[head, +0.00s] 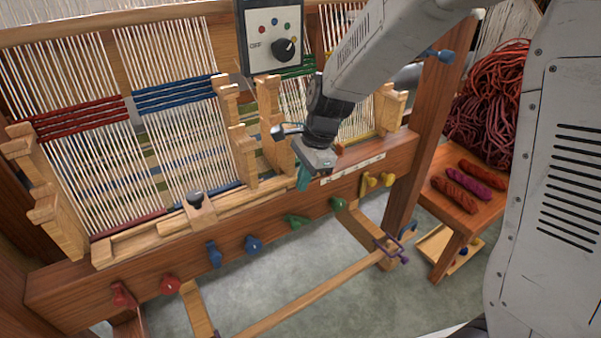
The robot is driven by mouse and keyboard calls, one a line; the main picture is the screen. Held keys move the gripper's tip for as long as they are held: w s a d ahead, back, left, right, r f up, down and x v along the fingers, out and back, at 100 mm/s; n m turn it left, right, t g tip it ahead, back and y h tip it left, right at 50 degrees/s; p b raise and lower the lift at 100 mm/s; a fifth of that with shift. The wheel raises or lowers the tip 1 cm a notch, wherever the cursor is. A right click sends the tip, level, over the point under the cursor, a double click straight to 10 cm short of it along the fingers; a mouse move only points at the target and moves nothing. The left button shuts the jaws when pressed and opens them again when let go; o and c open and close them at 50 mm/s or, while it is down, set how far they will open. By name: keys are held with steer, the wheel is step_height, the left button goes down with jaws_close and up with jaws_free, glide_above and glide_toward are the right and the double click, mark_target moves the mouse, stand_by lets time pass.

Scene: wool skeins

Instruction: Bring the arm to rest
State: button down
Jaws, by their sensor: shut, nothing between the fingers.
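My gripper (304,178) is in the head view, a little right of the middle, at the end of my grey arm that comes down from the upper right. It is shut with nothing held. It hangs in front of the loom's (310,192) wooden front beam, near a white label strip. I cannot tell whether the fingertips touch the beam.
A control box (272,35) with a dial stands at the top, left of my arm. Several coloured pegs line the front beam. Wool skeins (470,187) lie on a small table at right, below a heap of red yarn (492,105). Grey floor shows in front.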

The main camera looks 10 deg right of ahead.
steer(key=s+d+r+n+h, duration=0.1)
steer(key=s+d+r+n, duration=0.3)
steer(key=s, duration=0.4)
steer(key=s+d+r+n+h, duration=0.1)
steer(key=s+d+r+n, duration=0.4)
steer(key=s, duration=0.4)
steer(key=s+d+r+n+t, duration=0.1)
steer(key=s+d+r+n, duration=0.4)
steer(key=s, duration=0.4)
steer(key=shift+r+n+h, duration=0.35)
steer(key=shift+n+h, duration=0.05)
steer(key=shift+n, duration=0.2)
